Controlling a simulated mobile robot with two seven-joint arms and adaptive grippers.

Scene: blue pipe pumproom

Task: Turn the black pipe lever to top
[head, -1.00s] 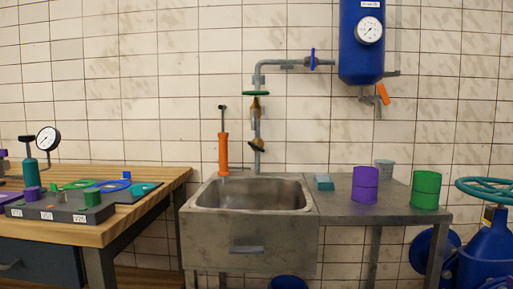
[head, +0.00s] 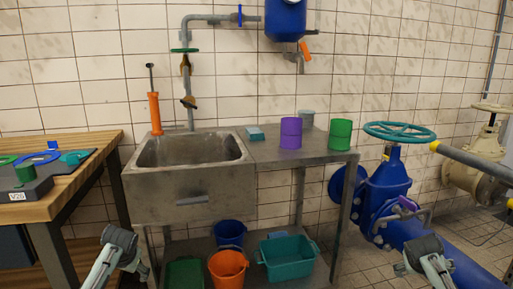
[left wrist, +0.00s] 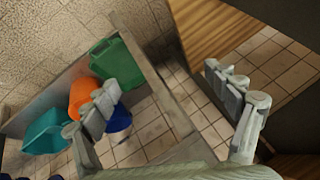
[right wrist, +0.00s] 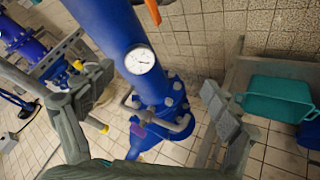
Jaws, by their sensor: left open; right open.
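A dark grey bar-like lever with a yellow tip (head: 470,162) juts in from the right edge in the head view, above the blue pipe. It looks like the black pipe lever, though its far end is cut off. My left gripper (head: 122,246) is low at the left, in front of the sink stand and well away from the lever; it is open and empty in the left wrist view (left wrist: 166,92). My right gripper (head: 427,252) is low at the right, below the lever and apart from it. In the right wrist view (right wrist: 153,95) it is open.
A blue valve (head: 388,185) with a teal handwheel (head: 399,132) stands right of the sink table (head: 262,155). Buckets (head: 229,268) and a teal bin (head: 289,258) sit beneath. A wooden workbench (head: 100,145) is at left. A beige valve (head: 480,165) is behind the lever.

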